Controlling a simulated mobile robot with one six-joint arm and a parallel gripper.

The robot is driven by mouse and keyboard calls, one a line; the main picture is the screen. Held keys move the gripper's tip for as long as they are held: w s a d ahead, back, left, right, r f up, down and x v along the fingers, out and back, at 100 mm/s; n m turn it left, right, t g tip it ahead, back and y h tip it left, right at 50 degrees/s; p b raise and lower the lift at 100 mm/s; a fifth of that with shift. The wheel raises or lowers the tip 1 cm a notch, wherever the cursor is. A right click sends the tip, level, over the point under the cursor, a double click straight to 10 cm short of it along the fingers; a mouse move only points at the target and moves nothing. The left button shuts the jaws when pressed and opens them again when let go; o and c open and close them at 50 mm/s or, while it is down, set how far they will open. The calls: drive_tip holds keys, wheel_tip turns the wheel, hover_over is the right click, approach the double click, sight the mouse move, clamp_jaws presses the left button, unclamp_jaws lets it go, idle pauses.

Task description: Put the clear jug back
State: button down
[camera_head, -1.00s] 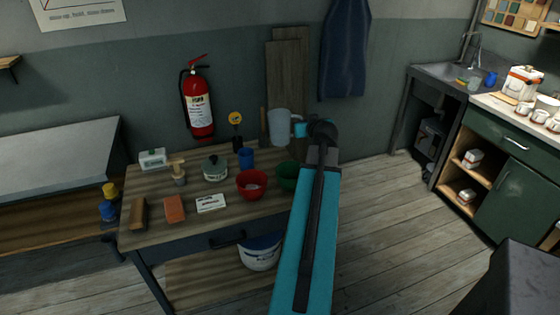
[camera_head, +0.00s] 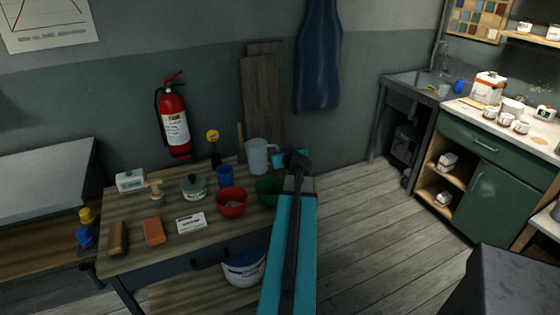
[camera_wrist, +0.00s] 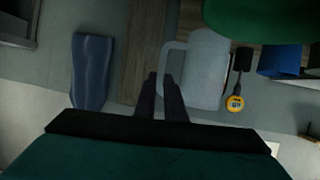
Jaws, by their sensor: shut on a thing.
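The clear jug (camera_head: 258,156) is a pale translucent vessel at the back right corner of the wooden table, just behind the green bowl (camera_head: 268,189). My gripper (camera_head: 280,158) reaches it from the right and is shut on it at the handle side. In the wrist view the jug (camera_wrist: 206,70) shows with its handle beside the two dark fingertips (camera_wrist: 160,85). Whether the jug's base touches the table is hidden behind the bowl and my arm.
A red bowl (camera_head: 231,202), a blue cup (camera_head: 225,177) and a lidded pot (camera_head: 194,187) stand left of the jug on the table (camera_head: 180,258). Planks (camera_head: 262,95) lean on the wall behind. A white bucket (camera_head: 244,268) is below.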

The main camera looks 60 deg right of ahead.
drive_tip(key=shift+f, duration=0.1)
drive_tip(key=shift+f+p, duration=0.35)
drive_tip(key=shift+f, duration=1.5)
drive_tip(key=c, duration=1.8)
unclamp_jaws()
